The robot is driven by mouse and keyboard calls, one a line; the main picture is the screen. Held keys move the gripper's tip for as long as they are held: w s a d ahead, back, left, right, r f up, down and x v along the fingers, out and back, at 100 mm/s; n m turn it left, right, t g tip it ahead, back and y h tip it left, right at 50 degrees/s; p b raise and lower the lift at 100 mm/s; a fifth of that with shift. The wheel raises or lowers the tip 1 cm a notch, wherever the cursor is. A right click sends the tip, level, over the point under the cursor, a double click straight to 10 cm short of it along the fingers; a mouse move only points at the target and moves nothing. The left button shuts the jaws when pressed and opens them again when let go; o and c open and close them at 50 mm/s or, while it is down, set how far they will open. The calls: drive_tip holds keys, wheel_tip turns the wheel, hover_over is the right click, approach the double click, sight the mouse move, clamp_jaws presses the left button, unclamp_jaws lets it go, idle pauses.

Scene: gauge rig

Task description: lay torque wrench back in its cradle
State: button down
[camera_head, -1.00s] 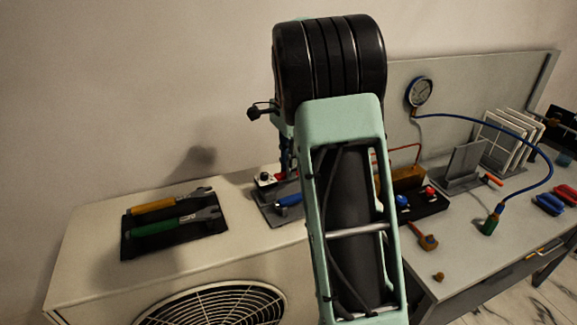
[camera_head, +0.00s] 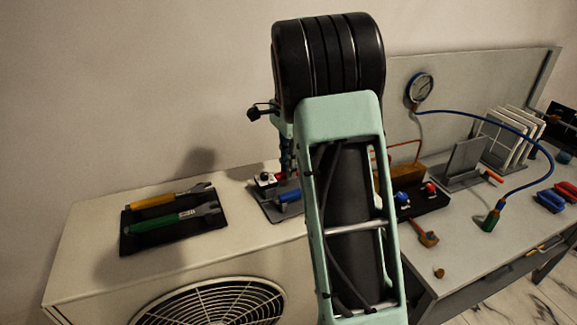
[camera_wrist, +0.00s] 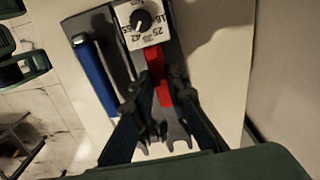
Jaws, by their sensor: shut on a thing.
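A red-handled tool (camera_wrist: 163,92), probably the torque wrench, is between the fingers of my gripper (camera_wrist: 160,84) in the wrist view. My gripper is shut on it, low over a grey plate (camera_wrist: 118,50). A white block with a black knob and numbers (camera_wrist: 139,22) is at the red handle's far end; I cannot tell if they are joined. A blue-handled tool (camera_wrist: 94,75) lies beside it on the plate. In the head view, the grey plate (camera_head: 268,207) sits on the pale cabinet, partly hidden by my arm. I cannot tell whether the red tool touches the plate.
A black tray (camera_head: 128,240) with yellow-handled (camera_head: 152,201) and green-handled (camera_head: 152,229) wrenches lies to the left. A gauge (camera_head: 420,88) with a blue hose (camera_head: 500,121) stands at the right workbench. A wall is close behind. The cabinet top between tray and plate is clear.

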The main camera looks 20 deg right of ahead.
drive_tip(key=shift+f, duration=0.1)
drive_tip(key=c, duration=1.8)
unclamp_jaws()
wheel_tip(320, 180, up, 12)
